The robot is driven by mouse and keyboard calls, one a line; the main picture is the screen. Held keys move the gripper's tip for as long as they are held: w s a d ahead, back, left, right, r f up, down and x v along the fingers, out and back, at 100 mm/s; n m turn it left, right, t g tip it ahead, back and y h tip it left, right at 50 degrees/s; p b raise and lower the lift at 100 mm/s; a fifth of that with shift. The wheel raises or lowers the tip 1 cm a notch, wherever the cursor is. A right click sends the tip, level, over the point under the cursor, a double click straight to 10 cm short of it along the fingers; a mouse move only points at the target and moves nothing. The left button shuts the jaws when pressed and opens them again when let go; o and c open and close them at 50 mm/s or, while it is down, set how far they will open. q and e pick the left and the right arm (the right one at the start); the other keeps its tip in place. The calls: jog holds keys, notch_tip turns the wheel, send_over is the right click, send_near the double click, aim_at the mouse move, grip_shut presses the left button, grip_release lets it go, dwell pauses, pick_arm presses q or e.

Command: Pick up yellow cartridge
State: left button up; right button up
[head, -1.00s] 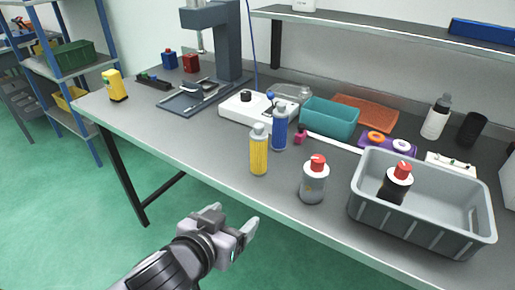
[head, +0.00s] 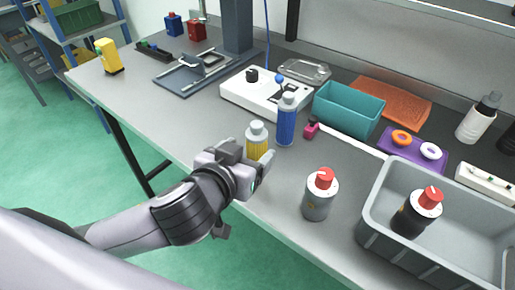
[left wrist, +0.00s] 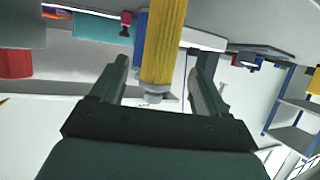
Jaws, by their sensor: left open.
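The yellow cartridge (head: 257,142) stands upright near the front edge of the bench, with a pale cap; its lower part is hidden behind my gripper in the head view. My left gripper (head: 256,170) is open, right in front of it. In the left wrist view, which looks upside down, the ribbed yellow cartridge (left wrist: 163,45) shows between the two fingers of the left gripper (left wrist: 160,75), with a gap on each side. My right gripper is not in view.
A blue cartridge (head: 287,120) stands close behind to the right. A grey bottle with a red cap (head: 318,198) and a grey crate (head: 400,258) are further right. A white control box (head: 258,98) and teal bin (head: 345,112) lie behind. The bench left of the cartridge is clear.

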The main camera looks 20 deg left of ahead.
aim_at(253, 151)
pick_arm(q)
jog(key=shift+x, duration=2.35)
jog(key=shift+f, duration=0.15)
jog(key=c, duration=1.1)
